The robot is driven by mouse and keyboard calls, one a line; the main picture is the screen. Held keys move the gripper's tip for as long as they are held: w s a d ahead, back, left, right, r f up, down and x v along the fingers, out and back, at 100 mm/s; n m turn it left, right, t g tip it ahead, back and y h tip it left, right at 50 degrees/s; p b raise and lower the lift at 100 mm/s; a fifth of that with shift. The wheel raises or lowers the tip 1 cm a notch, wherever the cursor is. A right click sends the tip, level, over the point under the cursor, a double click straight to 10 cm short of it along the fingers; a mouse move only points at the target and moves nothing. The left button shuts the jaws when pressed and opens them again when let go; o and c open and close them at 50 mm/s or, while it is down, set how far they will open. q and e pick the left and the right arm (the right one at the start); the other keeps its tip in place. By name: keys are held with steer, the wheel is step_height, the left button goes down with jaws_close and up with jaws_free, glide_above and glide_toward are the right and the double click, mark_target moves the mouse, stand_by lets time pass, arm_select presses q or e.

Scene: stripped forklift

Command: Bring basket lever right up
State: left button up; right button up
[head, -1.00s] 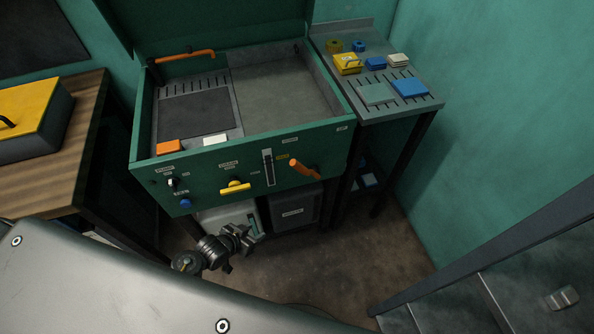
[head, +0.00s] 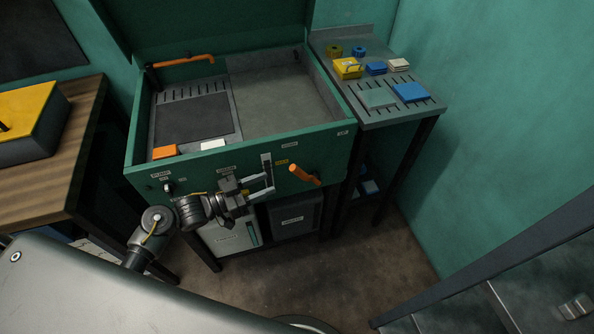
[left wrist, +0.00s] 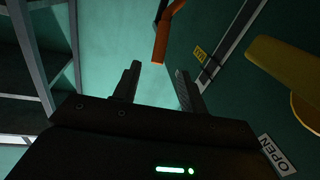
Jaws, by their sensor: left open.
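An orange lever (head: 304,175) sticks out from the right part of the machine's green front panel (head: 331,148), slanting down to the right. A second orange lever (head: 183,61) is at the back left, inside the machine. I cannot tell from labels which is the basket lever. My left gripper (head: 268,179) is open and empty in front of the panel, its fingers pointing right towards the front lever, still short of it. In the left wrist view, that orange lever (left wrist: 163,38) hangs ahead of the gap between the open fingers (left wrist: 156,90), apart from them. My right gripper is out of view.
A yellow handle (left wrist: 285,66) and an OPEN label (left wrist: 276,154) lie right in the wrist view. A slotted side shelf (head: 370,112) with small blocks stands right of the machine. A wooden table (head: 62,165) is at left.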

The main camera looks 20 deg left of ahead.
mark_target(297, 172)
arm_select(q)
steer(key=p+x, duration=0.1)
steer(key=x, duration=1)
steer(key=shift+p, duration=0.35)
steer(key=shift+s, duration=0.1)
steer(key=shift+c, duration=0.2)
jaws_close()
